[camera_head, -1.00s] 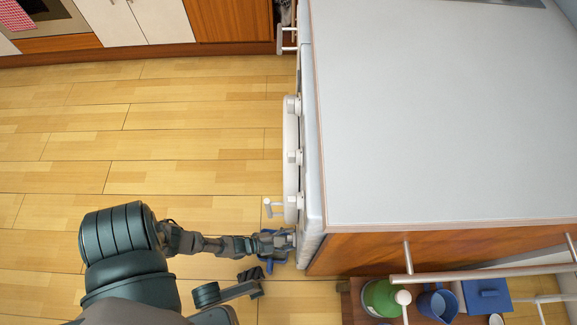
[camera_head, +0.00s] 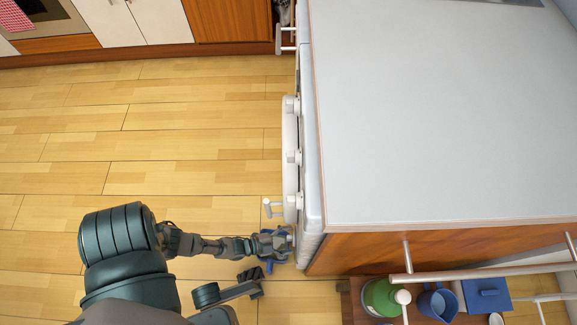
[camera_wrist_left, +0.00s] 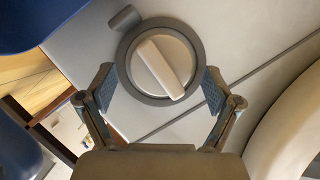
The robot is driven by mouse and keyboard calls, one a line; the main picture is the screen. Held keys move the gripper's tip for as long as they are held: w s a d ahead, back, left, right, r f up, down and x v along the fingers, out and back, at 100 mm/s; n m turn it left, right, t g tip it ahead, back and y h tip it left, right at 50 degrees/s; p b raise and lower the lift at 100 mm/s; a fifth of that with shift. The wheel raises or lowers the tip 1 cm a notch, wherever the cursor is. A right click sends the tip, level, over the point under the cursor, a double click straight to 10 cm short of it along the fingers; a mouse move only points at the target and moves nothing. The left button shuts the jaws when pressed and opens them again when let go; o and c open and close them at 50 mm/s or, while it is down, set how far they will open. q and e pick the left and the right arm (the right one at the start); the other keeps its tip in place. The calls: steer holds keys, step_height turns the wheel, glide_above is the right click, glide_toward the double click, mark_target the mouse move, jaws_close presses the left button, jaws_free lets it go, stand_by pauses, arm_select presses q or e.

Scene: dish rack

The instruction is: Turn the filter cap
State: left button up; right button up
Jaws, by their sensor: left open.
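The filter cap (camera_wrist_left: 165,66) is a round white knob with a raised bar across it, set in a grey ring on the appliance's pale front. The bar lies on a slant, from upper left to lower right. My left gripper (camera_wrist_left: 160,90) is open, with one finger on each side of the cap. The fingers look apart from it. In the head view my left gripper (camera_head: 275,243) is at the near end of the appliance front, and the cap is too small there to make out clearly.
A white handle bar (camera_head: 291,160) runs along the appliance front (camera_head: 309,140) beside my gripper. A grey worktop (camera_head: 440,110) lies above. The wooden floor (camera_head: 190,130) at left is clear.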

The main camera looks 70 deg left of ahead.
arm_select(q)
steer(key=v, duration=1.2)
steer(key=shift+f, duration=0.15)
